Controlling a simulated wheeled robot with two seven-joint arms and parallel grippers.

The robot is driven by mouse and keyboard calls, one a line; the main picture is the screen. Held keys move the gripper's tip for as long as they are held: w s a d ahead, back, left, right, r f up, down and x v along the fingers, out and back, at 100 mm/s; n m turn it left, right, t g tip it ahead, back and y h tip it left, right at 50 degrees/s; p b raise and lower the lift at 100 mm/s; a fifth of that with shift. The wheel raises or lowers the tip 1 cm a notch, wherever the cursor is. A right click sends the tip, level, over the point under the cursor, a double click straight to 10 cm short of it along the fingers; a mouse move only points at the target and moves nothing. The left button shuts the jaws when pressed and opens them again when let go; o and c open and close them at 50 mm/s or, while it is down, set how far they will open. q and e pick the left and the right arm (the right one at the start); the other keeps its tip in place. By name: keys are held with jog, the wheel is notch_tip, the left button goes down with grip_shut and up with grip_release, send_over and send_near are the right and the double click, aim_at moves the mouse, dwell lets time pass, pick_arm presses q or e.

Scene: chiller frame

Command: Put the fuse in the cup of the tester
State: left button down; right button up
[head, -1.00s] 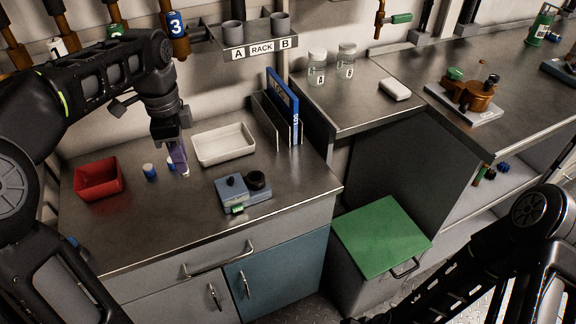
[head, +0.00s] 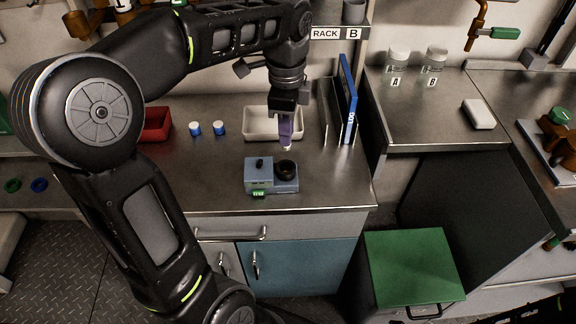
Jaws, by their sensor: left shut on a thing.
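The tester (head: 258,176) is a small blue-grey box on the steel counter, with a black knob, a green label at the front and a round dark cup (head: 287,168) on its right. My left gripper (head: 285,136), with purple fingers, points down just above and behind the cup. It is shut on the fuse (head: 286,148), of which only a small pale end shows below the fingertips. The fuse looks upright and apart from the cup; the fingers hide the rest. My right gripper is out of view.
Two blue-and-white cylinders (head: 195,129) (head: 219,128) stand left of a white tray (head: 259,123). A red bin (head: 156,124) is farther left. A blue binder (head: 349,100) stands in a holder at right. The counter's front strip is clear.

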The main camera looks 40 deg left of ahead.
aim_at(286, 148)
pick_arm(q)
notch_tip(286, 148, down, 5)
jog(key=shift+f, duration=0.2)
jog(key=shift+f, duration=0.1)
jog(key=shift+f, duration=1.75)
jog(key=shift+f, duration=0.2)
jog(key=c, duration=1.3)
grip_release()
jog(key=shift+r, duration=0.1)
notch_tip(286, 148, up, 12)
jog(key=shift+r, duration=0.1)
